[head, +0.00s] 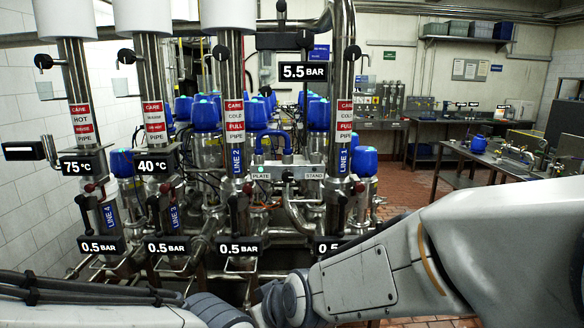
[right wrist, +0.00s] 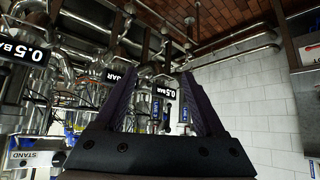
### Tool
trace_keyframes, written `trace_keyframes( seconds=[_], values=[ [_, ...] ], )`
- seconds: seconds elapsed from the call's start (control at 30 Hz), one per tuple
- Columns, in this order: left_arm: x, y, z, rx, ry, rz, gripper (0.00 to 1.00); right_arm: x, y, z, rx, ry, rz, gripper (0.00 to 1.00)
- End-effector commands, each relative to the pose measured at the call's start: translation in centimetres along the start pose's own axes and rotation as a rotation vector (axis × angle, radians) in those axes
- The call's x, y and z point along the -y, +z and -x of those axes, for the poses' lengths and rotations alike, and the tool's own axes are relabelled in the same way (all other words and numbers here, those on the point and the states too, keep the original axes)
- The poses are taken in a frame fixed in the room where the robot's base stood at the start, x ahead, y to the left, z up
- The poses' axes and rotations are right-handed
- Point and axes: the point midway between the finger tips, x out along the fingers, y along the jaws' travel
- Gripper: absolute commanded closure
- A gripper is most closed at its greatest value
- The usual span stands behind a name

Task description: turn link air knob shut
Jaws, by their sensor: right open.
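No part in view is labelled as the link air knob, so I cannot tell for certain which one it is. In the head view a small dark knob (head: 288,176) sits between the PLATE label (head: 261,176) and the STAND label (head: 313,176) on the pipe rack. My right gripper (right wrist: 159,75) is open and empty in the right wrist view, its two dark fingers spread. Pipes and a 0.5 BAR sign (right wrist: 165,92) show beyond it. The STAND label (right wrist: 35,159) shows at the lower left of that view. My left gripper is not in view.
Steel pipes carry black levers (head: 233,212) and several 0.5 BAR signs (head: 239,249). Blue-capped valves (head: 364,162) stand among them. My right arm covers the lower right of the head view. Open floor (head: 395,185) and a steel table (head: 470,155) lie to the right.

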Motion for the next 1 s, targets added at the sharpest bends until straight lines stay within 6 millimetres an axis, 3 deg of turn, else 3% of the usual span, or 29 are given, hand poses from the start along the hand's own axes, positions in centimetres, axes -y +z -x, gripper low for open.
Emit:
trace_keyframes(
  seconds=[0.03,0.1,0.2,0.3,0.4,0.6,1.0],
  values=[
    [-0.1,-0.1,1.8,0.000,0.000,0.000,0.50,-1.5,-3.8,-0.2,-0.094,0.052,0.006,0.29],
    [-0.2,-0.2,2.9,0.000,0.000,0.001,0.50,-4.0,-8.3,-0.6,-0.235,0.150,0.027,0.29],
    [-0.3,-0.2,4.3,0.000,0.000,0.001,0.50,-8.0,-13.3,-0.2,-0.399,0.318,0.059,0.29],
    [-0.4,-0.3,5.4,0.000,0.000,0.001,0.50,-11.4,-16.6,0.8,-0.513,0.485,0.091,0.29],
    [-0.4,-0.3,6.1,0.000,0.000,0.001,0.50,-13.9,-18.4,2.0,-0.583,0.621,0.117,0.29],
    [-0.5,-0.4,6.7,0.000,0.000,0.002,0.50,-16.1,-19.7,3.1,-0.637,0.751,0.143,0.29],
    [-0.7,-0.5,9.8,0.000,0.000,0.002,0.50,-20.1,-23.8,-0.1,-0.640,0.758,0.143,0.29]
  ],
)
